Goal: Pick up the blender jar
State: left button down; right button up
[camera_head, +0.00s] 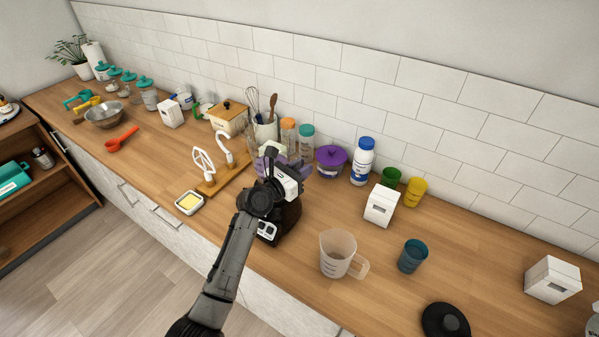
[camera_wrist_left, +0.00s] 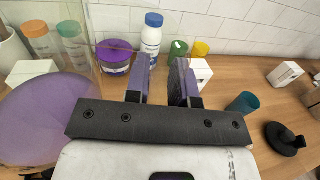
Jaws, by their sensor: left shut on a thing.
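The blender jar appears to be the clear vessel with a large purple round part (camera_wrist_left: 42,118) at the left of the wrist view. In the head view it is mostly hidden behind my left gripper (camera_head: 300,172). The left gripper also shows in the wrist view (camera_wrist_left: 163,85), its purple-grey fingers slightly apart and shut on part of the jar, probably its handle; the grip itself is hard to make out. The dark blender base (camera_head: 284,217) with a light front panel stands on the counter under the gripper. My right gripper is out of view.
A clear measuring jug (camera_head: 338,257), a blue cup (camera_head: 412,256) and a black lid (camera_head: 446,321) stand to the right. Behind are a purple pot (camera_head: 331,163), a white bottle (camera_head: 362,163) and a white box (camera_head: 382,205).

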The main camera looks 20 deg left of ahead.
pick_arm(q)
jog(key=s+d+r+p, duration=0.1)
jog(key=s+d+r, duration=0.1)
jog(key=d+r, duration=0.4)
jog(key=shift+s+d+r+p, duration=0.15)
jog(key=shift+d+r+p, duration=0.25)
jog(key=shift+d, duration=2.05)
